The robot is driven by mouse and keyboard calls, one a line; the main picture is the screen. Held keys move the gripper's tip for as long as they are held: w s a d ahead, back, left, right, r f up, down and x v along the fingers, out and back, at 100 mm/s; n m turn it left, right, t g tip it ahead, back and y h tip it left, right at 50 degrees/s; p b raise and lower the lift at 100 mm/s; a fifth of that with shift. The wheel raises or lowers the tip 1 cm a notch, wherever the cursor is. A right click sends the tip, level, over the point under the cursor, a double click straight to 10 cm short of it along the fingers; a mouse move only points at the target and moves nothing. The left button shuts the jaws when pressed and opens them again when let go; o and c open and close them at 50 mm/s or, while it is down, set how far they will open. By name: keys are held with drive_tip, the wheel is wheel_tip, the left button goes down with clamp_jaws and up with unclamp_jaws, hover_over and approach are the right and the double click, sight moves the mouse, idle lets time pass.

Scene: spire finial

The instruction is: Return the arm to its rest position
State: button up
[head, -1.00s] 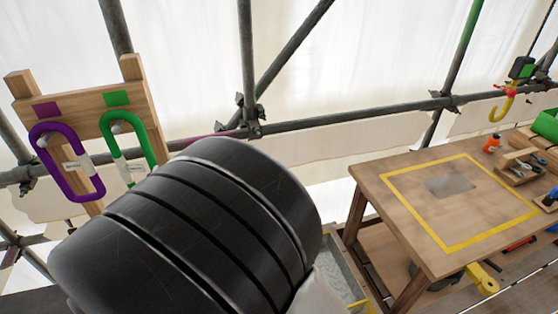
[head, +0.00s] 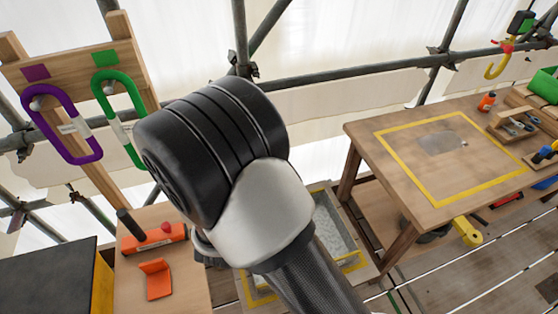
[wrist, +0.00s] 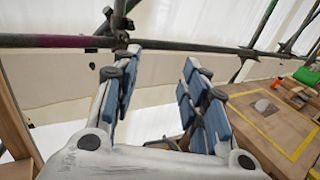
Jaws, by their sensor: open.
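My gripper (wrist: 162,68) shows in the wrist view with its two blue-padded fingers spread apart and nothing between them. It points toward the scaffold tube and the pale sheeting, in free air. In the head view my dark, ribbed arm joint and white link fill the middle. My gripper's fingers cannot be made out there.
A wooden rack (head: 72,62) at left holds a purple carabiner (head: 62,128) and a green carabiner (head: 118,118). An orange bracket (head: 155,279) lies on a bench below. A workbench (head: 362,128) with a yellow-taped square stands at right, mostly clear. A scaffold tube (head: 345,76) runs behind.

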drive_tip(key=d+f+m+h, duration=0.1)
drive_tip(key=d+f+h, duration=0.1)
drive_tip(key=d, duration=0.5)
drive_tip(key=shift+s+d+f, duration=0.25)
drive_tip(key=shift+s+f, duration=0.05)
drive_tip(key=shift+s, duration=0.1)
drive_tip(key=s+d+r+m+g+h, duration=0.4)
drive_tip(key=d+r+m+g, duration=0.15)
drive_tip(key=d, duration=0.35)
drive_tip(key=s+d+r+m+g+h, duration=0.4)
drive_tip(key=d+m, duration=0.3)
drive_tip(key=d, duration=0.1)
drive_tip(key=s+d+m+g+y, duration=0.3)
drive_tip(key=s+d+m+g, duration=0.3)
drive_tip(key=s+m, duration=0.45)
drive_tip(key=s+a+m+g+y, duration=0.1)
drive_tip(key=s+a+m+y, duration=0.25)
drive_tip(key=s, duration=0.35)
drive_tip(key=s+a+r+m+t+y, duration=0.1)
drive_tip(key=a+r+m+t+y, duration=0.2)
drive_tip(key=a+y, duration=0.5)
drive_tip(key=a+m+t, duration=0.1)
drive_tip(key=m, duration=0.1)
drive_tip(key=shift+s+a+r+m, duration=0.15)
drive_tip(key=shift+s+m, duration=0.15)
drive_tip(key=shift+m, duration=0.05)
